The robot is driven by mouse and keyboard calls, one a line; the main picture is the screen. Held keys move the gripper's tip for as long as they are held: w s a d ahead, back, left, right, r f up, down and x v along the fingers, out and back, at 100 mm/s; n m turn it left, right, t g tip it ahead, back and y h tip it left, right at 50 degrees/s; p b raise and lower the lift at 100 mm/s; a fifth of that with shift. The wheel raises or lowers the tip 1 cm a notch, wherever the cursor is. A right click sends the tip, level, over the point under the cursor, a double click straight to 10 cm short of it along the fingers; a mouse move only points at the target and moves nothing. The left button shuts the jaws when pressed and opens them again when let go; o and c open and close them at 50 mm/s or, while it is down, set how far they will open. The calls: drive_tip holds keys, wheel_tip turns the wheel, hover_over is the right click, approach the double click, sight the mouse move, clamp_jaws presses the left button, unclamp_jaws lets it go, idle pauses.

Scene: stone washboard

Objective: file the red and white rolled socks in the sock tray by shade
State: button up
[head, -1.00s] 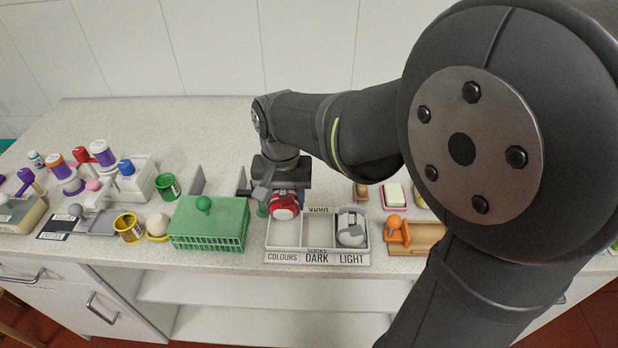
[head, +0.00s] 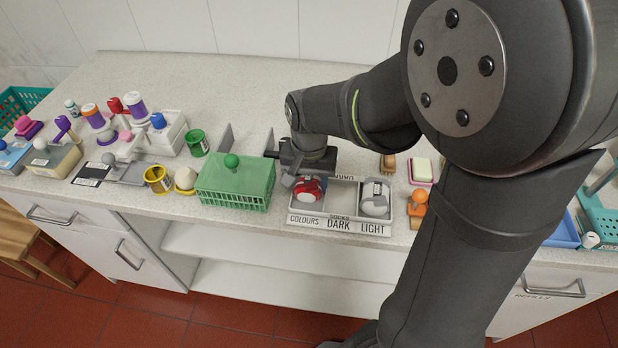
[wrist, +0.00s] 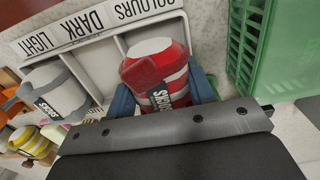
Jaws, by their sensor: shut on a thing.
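The sock tray (head: 338,223) is white, with front labels COLOURS, DARK and LIGHT. The red rolled sock (head: 308,190), with white bands and a SOCKS label, sits low at the COLOURS compartment; it also shows in the wrist view (wrist: 157,72). My gripper (head: 306,179) is shut on it from above, with a blue-grey finger on either side in the wrist view (wrist: 163,92). The white rolled sock (head: 375,200), with a grey band, rests in the LIGHT compartment and shows in the wrist view (wrist: 48,84). The DARK compartment between them looks empty. Whether the red sock touches the tray floor is hidden.
A green basket (head: 236,190) with a lid stands close left of the tray. An orange-knobbed item (head: 418,200) is close right. A yellow-striped roll (wrist: 30,142) lies near the white sock in the wrist view. My arm covers the right of the counter.

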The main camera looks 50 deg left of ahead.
drive_tip(key=o, duration=0.9)
wheel_tip(320, 180, up, 18)
drive_tip(key=shift+f, duration=0.25)
drive_tip(key=shift+f, duration=0.1)
wheel_tip(320, 180, down, 17)
drive_tip(key=shift+r, duration=0.75)
drive_tip(key=shift+f, duration=0.15)
